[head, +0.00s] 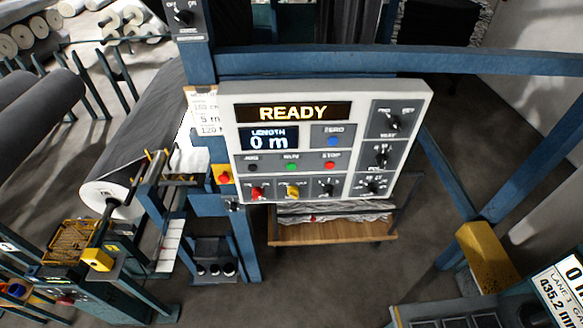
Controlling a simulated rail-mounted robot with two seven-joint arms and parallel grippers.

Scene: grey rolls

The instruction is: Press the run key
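A white-framed control panel (226,120) faces me in the middle of the head view, fixed to a blue frame. Its top display (293,112) reads READY, and the one below (269,138) reads LENGTH 0 m. A row of small buttons lies beneath: a dark one (252,168), a green one (291,167) and a red one (330,166). The label above the green button is too small to read surely; it is likely the run key. A blue button (333,141) sits above the red one. Neither of my grippers is in view.
Rotary knobs (382,156) line the panel's right side; red (257,193) and yellow (292,191) controls sit along its bottom. A red emergency-type button (223,175) is at its left. A blue beam (400,62) runs behind its top.

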